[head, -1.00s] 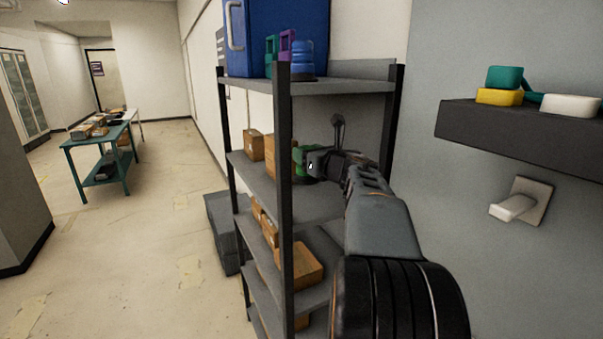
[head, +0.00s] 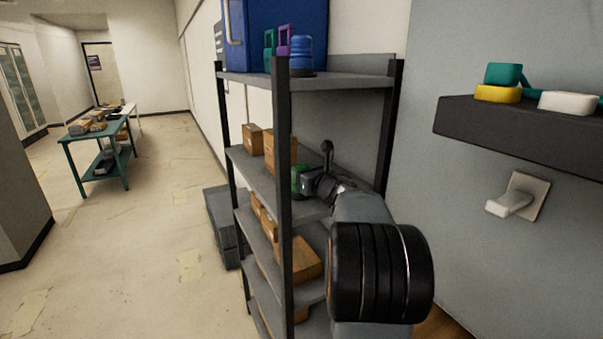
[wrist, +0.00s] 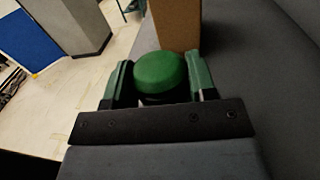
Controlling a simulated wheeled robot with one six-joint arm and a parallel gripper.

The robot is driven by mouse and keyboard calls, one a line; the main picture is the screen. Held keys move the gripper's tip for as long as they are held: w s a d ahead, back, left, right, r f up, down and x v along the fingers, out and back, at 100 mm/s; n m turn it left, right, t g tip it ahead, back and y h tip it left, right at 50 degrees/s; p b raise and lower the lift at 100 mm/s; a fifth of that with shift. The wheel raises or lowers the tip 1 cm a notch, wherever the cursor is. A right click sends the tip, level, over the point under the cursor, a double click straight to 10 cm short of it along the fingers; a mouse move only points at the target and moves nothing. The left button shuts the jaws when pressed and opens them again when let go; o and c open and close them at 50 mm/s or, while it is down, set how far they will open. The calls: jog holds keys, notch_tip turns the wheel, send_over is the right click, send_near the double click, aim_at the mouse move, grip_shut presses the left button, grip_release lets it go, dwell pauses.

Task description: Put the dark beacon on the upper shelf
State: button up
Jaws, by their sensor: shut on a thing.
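My gripper (head: 318,184) is shut on a green beacon (wrist: 160,72) with a domed top and a dark base. In the wrist view the fingers of my gripper (wrist: 161,80) stand on either side of it. In the head view the green beacon (head: 298,180) is partly hidden behind the rack's front post. It is at the level of the middle shelf (head: 252,172); I cannot tell whether it touches the board. The upper shelf (head: 345,83) is above my gripper. On its left part stands a blue beacon (head: 299,54).
A teal item (head: 268,46), a purple item (head: 284,38) and a large blue case (head: 260,25) share the upper shelf; its right part is clear. Brown boxes (head: 279,150) stand left on the middle shelf. A dark wall ledge (head: 520,130) is at right.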

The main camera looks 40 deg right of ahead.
jog(key=o, duration=0.8)
jog(key=shift+f, duration=0.1)
jog(key=o, duration=0.5)
jog(key=shift+r, duration=0.25)
jog(key=s+b, duration=0.4)
jog(key=s, duration=0.8)
jog(key=shift+f, duration=0.1)
